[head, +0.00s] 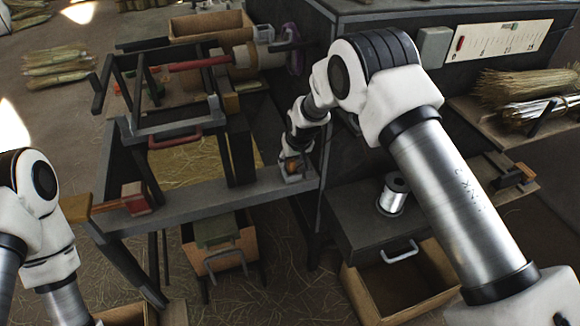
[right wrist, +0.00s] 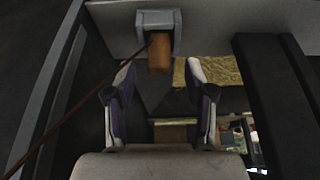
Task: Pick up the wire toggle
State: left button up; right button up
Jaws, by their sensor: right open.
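The wire toggle (right wrist: 159,53) is a small orange-brown wooden piece seated in a grey bracket (right wrist: 158,18) in the right wrist view. A thin brown wire (right wrist: 88,104) runs from it toward the lower left. In the head view the toggle is a small orange patch (head: 291,166) at the right end of the grey bench beam, partly hidden by my right wrist. My right gripper (right wrist: 160,79) is open and empty, its two fingers either side of the line to the toggle and short of it. My left arm shows at the lower left of the head view; its gripper is out of view.
A grey frame bench (head: 205,202) with a wooden-handled red block (head: 135,198) stands left of the toggle. A dark cabinet side rises just right of it. A wire spool (head: 393,194) stands on a dark shelf. Broom straw (head: 525,88) lies at the right.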

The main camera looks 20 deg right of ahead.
jog(key=shift+x, duration=0.95)
jog(key=shift+w+f, duration=0.15)
jog(key=shift+f, duration=0.25)
jog(key=c, duration=0.9)
jog(key=shift+c, duration=0.3)
jog(key=shift+r, duration=0.55)
notch_tip(320, 180, up, 2)
jog(key=shift+r+b, duration=0.25)
jog(key=shift+b, duration=0.1)
jog(key=s+r+b, duration=0.1)
jog(key=s+b, duration=0.9)
jog(key=s, duration=0.6)
jog(key=shift+a+r, duration=0.2)
jog(key=shift+a, duration=0.2)
